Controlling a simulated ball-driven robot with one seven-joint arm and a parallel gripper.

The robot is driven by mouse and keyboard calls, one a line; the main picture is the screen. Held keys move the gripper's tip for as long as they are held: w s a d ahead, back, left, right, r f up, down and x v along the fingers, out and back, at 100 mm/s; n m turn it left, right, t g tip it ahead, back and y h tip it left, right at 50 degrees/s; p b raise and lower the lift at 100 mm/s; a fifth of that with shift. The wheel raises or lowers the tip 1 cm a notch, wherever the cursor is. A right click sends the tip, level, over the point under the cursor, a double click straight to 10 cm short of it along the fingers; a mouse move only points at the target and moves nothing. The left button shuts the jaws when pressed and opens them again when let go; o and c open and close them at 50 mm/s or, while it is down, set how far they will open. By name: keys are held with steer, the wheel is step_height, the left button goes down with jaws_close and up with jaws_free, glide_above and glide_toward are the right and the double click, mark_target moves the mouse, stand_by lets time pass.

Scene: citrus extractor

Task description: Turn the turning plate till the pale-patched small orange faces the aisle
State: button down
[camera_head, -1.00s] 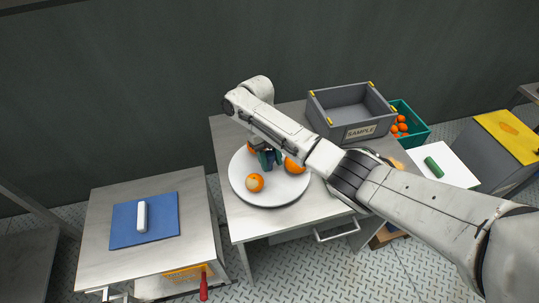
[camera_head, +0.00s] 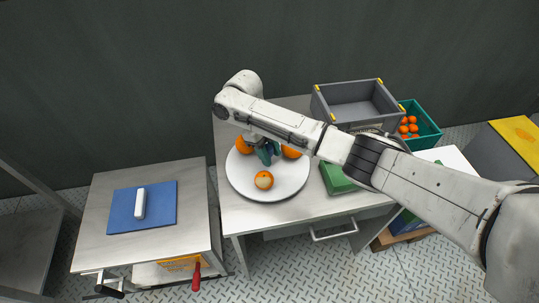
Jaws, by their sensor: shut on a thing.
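The round white turning plate (camera_head: 238,184) lies on the metal table. The pale-patched small orange (camera_head: 264,180) sits at its near side, with the pale patch showing toward the camera. Two other oranges sit farther back, one at the left (camera_head: 244,146) and one at the right (camera_head: 290,152), partly covered by my arm. My gripper (camera_head: 268,154), with dark green fingers, points down at the plate's middle, between the oranges. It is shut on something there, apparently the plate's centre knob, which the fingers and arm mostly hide.
A grey crate (camera_head: 342,118) and a green crate of oranges (camera_head: 424,136) stand at the back right. A green object (camera_head: 336,180) lies right of the plate, partly under my arm. A separate left table holds a blue mat (camera_head: 119,212) with a white block (camera_head: 140,204).

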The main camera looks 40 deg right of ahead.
steer(key=shift+w+d+f+n+t+h+b, duration=0.15)
steer(key=shift+n+t+h+b, duration=0.25)
steer(key=shift+n+b, duration=1.3)
steer(key=shift+m+b, duration=0.4)
steer(key=shift+b, duration=0.6)
steer(key=shift+n+b, duration=0.3)
steer(key=shift+b, duration=0.3)
steer(key=shift+r+h+b, duration=0.3)
steer(key=shift+b, duration=0.2)
steer(key=c, duration=1)
jaws_free()
steer(key=shift+c, duration=0.2)
steer(key=v, duration=1)
steer(key=shift+a+r+p, duration=0.2)
steer(key=shift+r+p, duration=0.1)
steer(key=shift+p, duration=0.1)
steer(key=shift+w+n, duration=0.15)
steer(key=shift+n, duration=0.15)
